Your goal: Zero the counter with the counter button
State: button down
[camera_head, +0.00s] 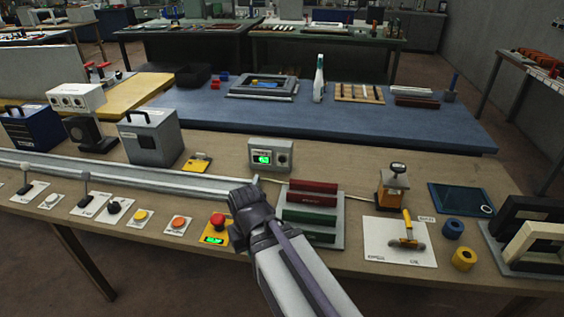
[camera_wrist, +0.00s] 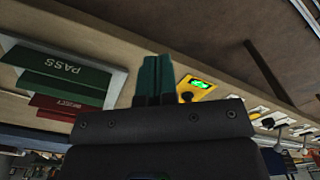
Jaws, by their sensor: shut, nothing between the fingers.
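A grey box (camera_head: 270,153) with a lit green display and a round dark knob or button stands at the back of the near bench. A yellow box (camera_head: 214,238) with a green display and a red mushroom button (camera_head: 217,220) sits at the bench's front. I cannot tell from labels which one is the counter. My gripper (camera_head: 246,208) is just right of the yellow box; its fingertips are hidden in the head view. In the wrist view my teal fingers (camera_wrist: 155,78) are shut and empty, beside the yellow box (camera_wrist: 198,92) and apart from it in the picture.
A rack (camera_head: 338,232) with red and green bars stands close right of my gripper. An orange button (camera_head: 179,223), a yellow button (camera_head: 140,216) and levers line the front edge at left. A metal rail (camera_head: 150,180) runs behind them. A stamp-like device (camera_head: 393,185) stands further right.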

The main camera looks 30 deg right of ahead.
aim_at(282, 160)
dwell(0.4)
